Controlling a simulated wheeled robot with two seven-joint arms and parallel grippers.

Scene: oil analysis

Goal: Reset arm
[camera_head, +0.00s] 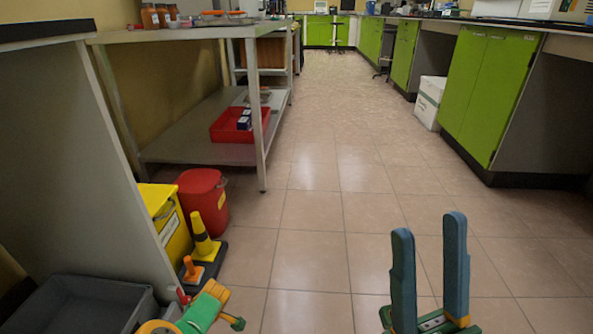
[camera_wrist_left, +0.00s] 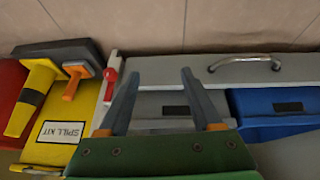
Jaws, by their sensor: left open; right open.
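My right gripper (camera_head: 429,229) is at the bottom right of the head view. Its two blue-grey fingers point up and stand apart, with only floor visible between them. Part of my left arm (camera_head: 204,308), green and yellow, shows at the bottom left of the head view; its fingers cannot be made out there. In the left wrist view my left gripper (camera_wrist_left: 160,76) has two grey fingers spread apart with nothing between them. They appear over a grey surface near the bins; whether they touch it cannot be told.
A yellow spill kit box (camera_wrist_left: 60,150), a yellow cone (camera_head: 203,240) and a red bucket (camera_head: 205,200) stand near my left arm. A grey bin (camera_head: 75,306) and a blue bin (camera_wrist_left: 275,108) are close too. Green cabinets (camera_head: 490,85) line the right. The central tiled floor (camera_head: 320,200) is clear.

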